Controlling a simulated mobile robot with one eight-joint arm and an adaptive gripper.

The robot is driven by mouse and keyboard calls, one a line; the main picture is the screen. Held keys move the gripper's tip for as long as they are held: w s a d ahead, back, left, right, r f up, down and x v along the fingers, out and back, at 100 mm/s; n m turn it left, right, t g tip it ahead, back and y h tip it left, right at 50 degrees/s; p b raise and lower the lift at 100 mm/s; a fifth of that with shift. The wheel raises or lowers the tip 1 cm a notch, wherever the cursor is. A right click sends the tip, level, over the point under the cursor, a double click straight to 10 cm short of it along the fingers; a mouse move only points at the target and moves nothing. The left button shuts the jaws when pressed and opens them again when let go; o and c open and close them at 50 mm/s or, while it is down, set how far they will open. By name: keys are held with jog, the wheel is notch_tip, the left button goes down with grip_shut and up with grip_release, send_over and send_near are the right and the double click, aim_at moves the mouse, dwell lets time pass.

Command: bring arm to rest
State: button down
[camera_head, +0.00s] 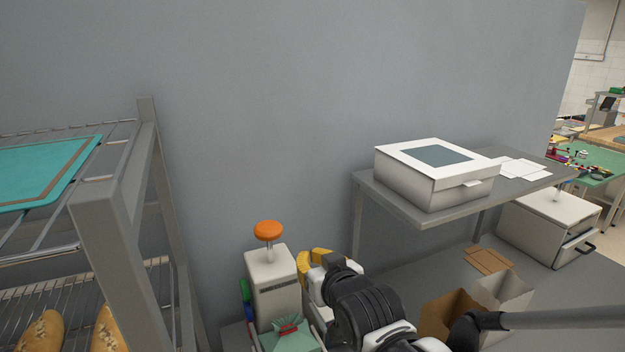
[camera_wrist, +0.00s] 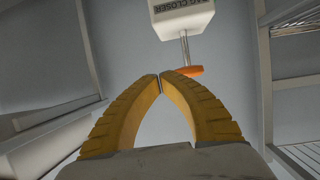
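My arm (camera_head: 365,305) reaches in from the lower right of the head view, bent, with black and white links. My gripper (camera_wrist: 160,80) has yellow ribbed fingers that meet at the tips in the wrist view, with nothing between them. The yellow fingers (camera_head: 314,262) also show in the head view, just right of a white bag closer (camera_head: 272,275) with an orange knob (camera_head: 268,230). The wrist view shows the bag closer (camera_wrist: 182,18) upside down beyond the fingertips. I cannot tell the exact gap between them.
A green bag (camera_head: 290,338) with a red tie is at the bag closer's front. A wire rack (camera_head: 100,215) with a teal mat and loaves stands left. A shelf (camera_head: 430,217) with a white box (camera_head: 425,190) is right, above paper bags (camera_head: 500,292). Plain wall is behind.

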jog(key=s+d+f+m+g+h+b, duration=0.4)
jog(key=s+d+f+b, duration=0.8)
jog(key=s+d+f, duration=0.6)
jog(key=s+d+g+h, duration=0.1)
jog(key=s+d+g, duration=0.1)
jog(key=d, duration=0.1)
jog(key=shift+f, duration=0.15)
jog(key=shift+w, duration=0.1)
dwell(0.6)
